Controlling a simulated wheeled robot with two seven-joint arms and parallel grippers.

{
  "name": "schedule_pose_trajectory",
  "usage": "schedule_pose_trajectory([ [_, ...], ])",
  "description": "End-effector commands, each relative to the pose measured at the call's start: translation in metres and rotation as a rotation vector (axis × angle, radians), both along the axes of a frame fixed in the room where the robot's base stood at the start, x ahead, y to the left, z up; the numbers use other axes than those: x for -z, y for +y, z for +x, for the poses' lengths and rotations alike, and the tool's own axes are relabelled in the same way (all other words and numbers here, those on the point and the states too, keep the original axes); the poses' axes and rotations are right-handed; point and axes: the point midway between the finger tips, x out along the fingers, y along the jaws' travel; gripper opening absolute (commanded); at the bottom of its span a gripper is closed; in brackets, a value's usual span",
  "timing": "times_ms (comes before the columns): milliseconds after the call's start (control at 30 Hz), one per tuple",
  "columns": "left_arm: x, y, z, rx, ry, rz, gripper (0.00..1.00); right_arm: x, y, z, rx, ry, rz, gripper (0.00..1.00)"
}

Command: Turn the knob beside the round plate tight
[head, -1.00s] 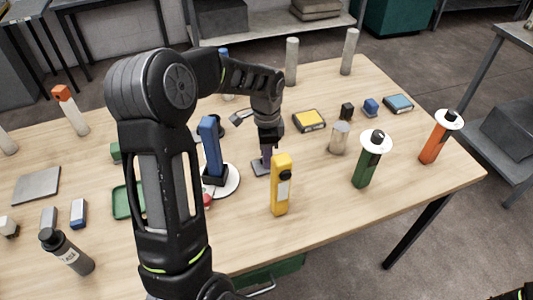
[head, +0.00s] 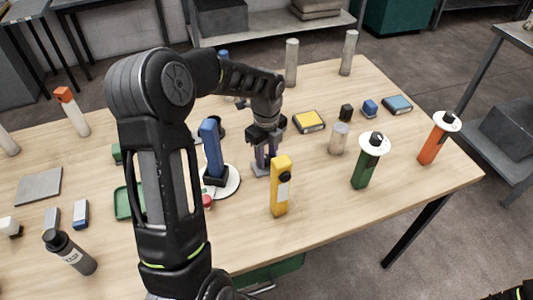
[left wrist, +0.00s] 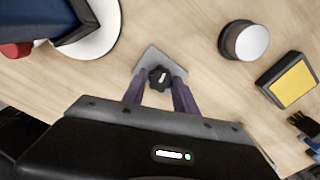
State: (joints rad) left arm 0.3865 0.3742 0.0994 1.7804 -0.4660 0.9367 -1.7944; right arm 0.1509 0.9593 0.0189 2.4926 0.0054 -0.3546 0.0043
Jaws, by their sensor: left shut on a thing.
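The black knob (left wrist: 158,79) with a white mark sits on a small grey square base plate (left wrist: 152,60) on the table. In the head view the base plate (head: 260,169) lies just right of the white round plate (head: 232,184). The round plate also shows in the left wrist view (left wrist: 103,40) and carries a blue upright block (head: 211,148) in a dark foot. My left gripper (head: 266,165) points down over the base plate. In the left wrist view its two purple fingers (left wrist: 158,82) are on either side of the knob, shut on it. My right gripper is not seen.
A yellow upright block (head: 280,190) stands close in front of my left gripper. A metal cylinder (head: 339,139) and a yellow-topped box (head: 309,121) are to its right. Green (head: 363,171) and orange (head: 432,147) handles with white discs stand farther right.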

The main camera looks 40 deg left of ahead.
Motion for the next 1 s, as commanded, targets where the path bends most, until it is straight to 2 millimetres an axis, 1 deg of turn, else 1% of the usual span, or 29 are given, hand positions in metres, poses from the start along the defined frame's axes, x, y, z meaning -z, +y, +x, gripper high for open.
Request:
schedule_pose_trajectory([
  [200, -0.0015, 0.0002, 0.0005, 0.140, -0.002, 0.001, 0.00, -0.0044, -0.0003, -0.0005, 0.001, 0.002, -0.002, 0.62],
  [400, -0.0012, 0.0001, 0.0006, 0.209, -0.002, 0.001, 0.00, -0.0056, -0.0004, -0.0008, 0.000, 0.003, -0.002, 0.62],
  [867, -0.0009, 0.0002, 0.0007, 0.230, -0.002, 0.001, 0.00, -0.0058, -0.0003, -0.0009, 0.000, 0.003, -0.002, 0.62],
  [900, -0.0009, 0.0002, 0.0006, 0.230, -0.002, 0.001, 0.35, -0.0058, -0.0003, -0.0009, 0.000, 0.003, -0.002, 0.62],
  [1000, -0.0008, 0.0002, 0.0005, 0.230, -0.002, 0.001, 0.43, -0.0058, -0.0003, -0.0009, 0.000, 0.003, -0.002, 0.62],
])
